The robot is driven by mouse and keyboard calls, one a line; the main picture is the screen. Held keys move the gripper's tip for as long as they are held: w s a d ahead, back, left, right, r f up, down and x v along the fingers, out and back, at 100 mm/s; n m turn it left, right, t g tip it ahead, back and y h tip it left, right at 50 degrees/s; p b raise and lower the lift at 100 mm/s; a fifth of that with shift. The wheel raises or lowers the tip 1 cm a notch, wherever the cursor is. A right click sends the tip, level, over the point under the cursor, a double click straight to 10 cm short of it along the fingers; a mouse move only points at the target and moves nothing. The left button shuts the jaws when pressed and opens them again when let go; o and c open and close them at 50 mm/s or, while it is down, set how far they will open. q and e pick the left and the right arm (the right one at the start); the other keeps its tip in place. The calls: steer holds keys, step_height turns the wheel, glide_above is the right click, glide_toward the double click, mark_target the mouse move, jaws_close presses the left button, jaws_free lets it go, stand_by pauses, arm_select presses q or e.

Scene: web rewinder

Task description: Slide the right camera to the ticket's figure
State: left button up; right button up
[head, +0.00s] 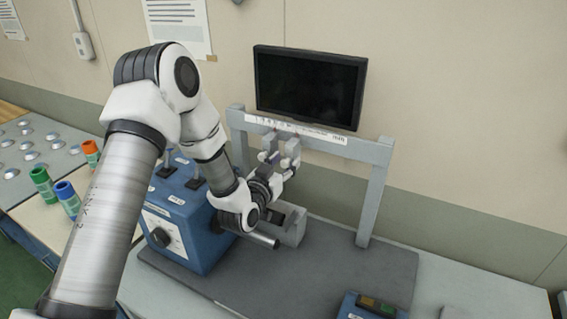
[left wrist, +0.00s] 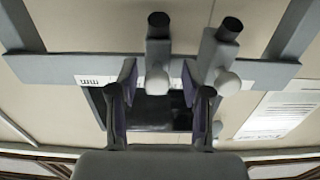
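Two grey cameras with pale round knobs hang on the grey rail (head: 377,152) below the monitor. The right camera (head: 291,149) and the left camera (head: 268,146) sit close together. In the left wrist view, which is turned over, the right camera (left wrist: 158,52) is the left one of the pair and the left camera (left wrist: 217,57) is beside it. My left gripper (left wrist: 160,84) is open, its purple-padded fingers on either side of the right camera's knob with gaps showing. In the head view my left gripper (head: 281,164) partly hides the cameras. No ticket figure is readable.
A white scale strip (head: 325,135) runs along the rail under the black monitor (head: 309,87). A blue machine box (head: 190,232) with a knob stands left of the rail. A small blue unit (head: 368,306) is at the front. Posted sheets (head: 178,22) hang on the wall.

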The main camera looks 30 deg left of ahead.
arm_select(q)
steer(key=shift+a+f, duration=0.1)
steer(key=shift+a, duration=0.15)
steer(key=s, duration=1.2)
steer(key=shift+d, duration=0.4)
steer(key=shift+w, duration=0.1)
